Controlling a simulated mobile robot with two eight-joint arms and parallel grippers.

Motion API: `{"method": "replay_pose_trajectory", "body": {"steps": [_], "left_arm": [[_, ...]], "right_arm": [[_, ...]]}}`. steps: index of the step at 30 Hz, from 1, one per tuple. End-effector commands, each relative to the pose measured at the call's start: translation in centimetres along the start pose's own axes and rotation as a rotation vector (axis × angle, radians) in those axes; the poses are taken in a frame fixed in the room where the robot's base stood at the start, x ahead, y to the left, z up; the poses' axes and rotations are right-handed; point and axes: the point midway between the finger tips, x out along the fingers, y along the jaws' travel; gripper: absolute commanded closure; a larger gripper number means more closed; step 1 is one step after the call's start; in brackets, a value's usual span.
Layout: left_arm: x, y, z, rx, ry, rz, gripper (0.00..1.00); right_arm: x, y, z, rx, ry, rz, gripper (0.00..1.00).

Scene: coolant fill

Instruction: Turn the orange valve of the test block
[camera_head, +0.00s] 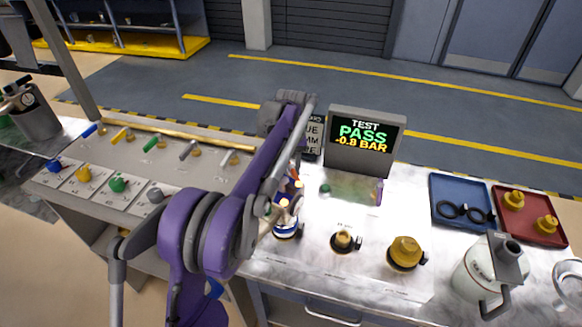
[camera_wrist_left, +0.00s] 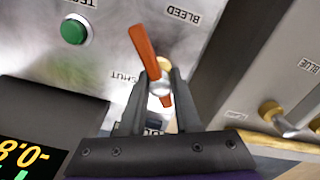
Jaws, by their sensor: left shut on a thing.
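The orange valve (camera_wrist_left: 143,50) is a lever on the grey face of the test block (camera_wrist_left: 105,48), seen in the left wrist view. Its long end points up and slightly left, between the green button (camera_wrist_left: 74,31) and the BLEED label. My left gripper (camera_wrist_left: 160,82) is shut on the lever near its pivot, and a short orange end shows between the fingers. The SHUT label is partly covered by a finger. In the head view my left gripper (camera_head: 292,190) is mostly hidden by my purple arm. My right gripper is not in view.
The screen (camera_head: 364,138) reads TEST PASS -0.8 BAR. A bench (camera_head: 205,162) with several coloured levers stands left. Brass caps (camera_head: 405,252), a white jug (camera_head: 487,271), a blue tray (camera_head: 462,222) and a red tray (camera_head: 533,237) are on the right worktop.

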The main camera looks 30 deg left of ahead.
Motion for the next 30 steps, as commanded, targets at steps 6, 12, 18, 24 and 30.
{"method": "replay_pose_trajectory", "body": {"steps": [6,12,18,24,30], "left_arm": [[-0.13,0.03,-0.04,0.203,0.001,0.0,1.0],[-0.13,0.05,-0.04,0.371,0.001,0.0,1.0],[-0.11,0.07,-0.03,0.498,0.001,0.0,1.0],[-0.09,0.07,-0.02,0.577,0.001,0.0,1.0],[-0.07,0.08,-0.02,0.612,0.001,0.0,1.0]], "right_arm": [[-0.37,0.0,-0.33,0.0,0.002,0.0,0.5],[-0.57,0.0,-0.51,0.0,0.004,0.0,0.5],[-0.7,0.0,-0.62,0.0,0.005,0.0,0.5],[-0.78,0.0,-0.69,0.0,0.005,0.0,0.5],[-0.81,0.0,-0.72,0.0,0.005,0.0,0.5]]}}
